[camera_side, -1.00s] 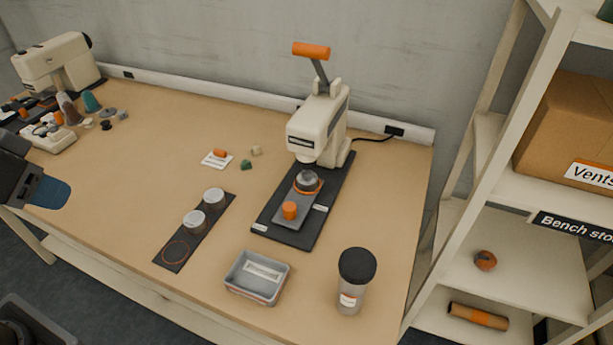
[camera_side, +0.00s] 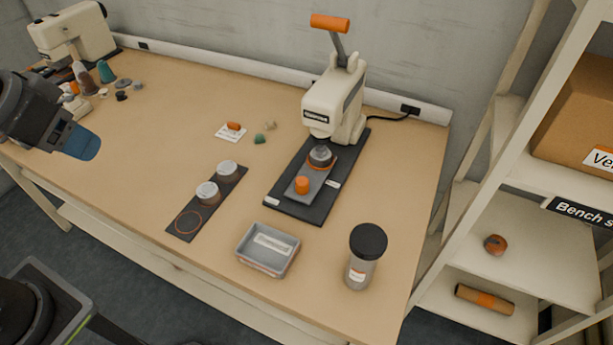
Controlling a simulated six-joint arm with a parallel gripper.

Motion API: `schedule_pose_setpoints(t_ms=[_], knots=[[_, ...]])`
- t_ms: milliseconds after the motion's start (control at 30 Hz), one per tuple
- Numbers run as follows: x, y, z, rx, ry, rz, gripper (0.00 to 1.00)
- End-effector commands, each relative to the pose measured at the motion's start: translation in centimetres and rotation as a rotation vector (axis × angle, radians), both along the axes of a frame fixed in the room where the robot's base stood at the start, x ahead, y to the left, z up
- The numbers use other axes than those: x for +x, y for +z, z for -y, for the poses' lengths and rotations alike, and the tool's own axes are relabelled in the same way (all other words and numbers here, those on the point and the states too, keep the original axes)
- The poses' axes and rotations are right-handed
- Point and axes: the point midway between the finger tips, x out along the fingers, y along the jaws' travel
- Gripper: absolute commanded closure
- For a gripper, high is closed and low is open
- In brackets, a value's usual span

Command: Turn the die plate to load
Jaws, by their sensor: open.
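The press (camera_side: 334,104) is cream with an orange-ended lever (camera_side: 330,22) raised above it. It stands on a black base (camera_side: 283,199) at the back right of the bench. The grey die plate (camera_side: 313,183) lies on that base, pointing out to the front. An orange knob (camera_side: 302,185) stands on its near end. My gripper (camera_side: 84,143) is at the left edge over the bench, far from the plate. It is open, with nothing seen in it.
A black strip (camera_side: 182,224) holds two pale round pieces and one empty orange ring. A grey tray (camera_side: 242,256) and a dark-lidded jar (camera_side: 367,255) stand near the front edge. A sewing machine (camera_side: 78,38) and small items are at back left. Shelves (camera_side: 470,170) rise at right.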

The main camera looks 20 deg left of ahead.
Motion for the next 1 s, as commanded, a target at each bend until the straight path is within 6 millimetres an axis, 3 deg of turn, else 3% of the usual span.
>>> schedule_pose_setpoints(t_ms=[233,467,733,1000], knots=[[8.3,2.1,3.1,-0.010,-0.045,-0.119,0.41],[16.2,0.7,7.6,-0.007,-0.081,-0.228,0.41],[23.9,-5.4,14.3,0.016,-0.117,-0.352,0.41],[27.4,-12.4,19.6,0.045,-0.140,-0.439,0.41]])
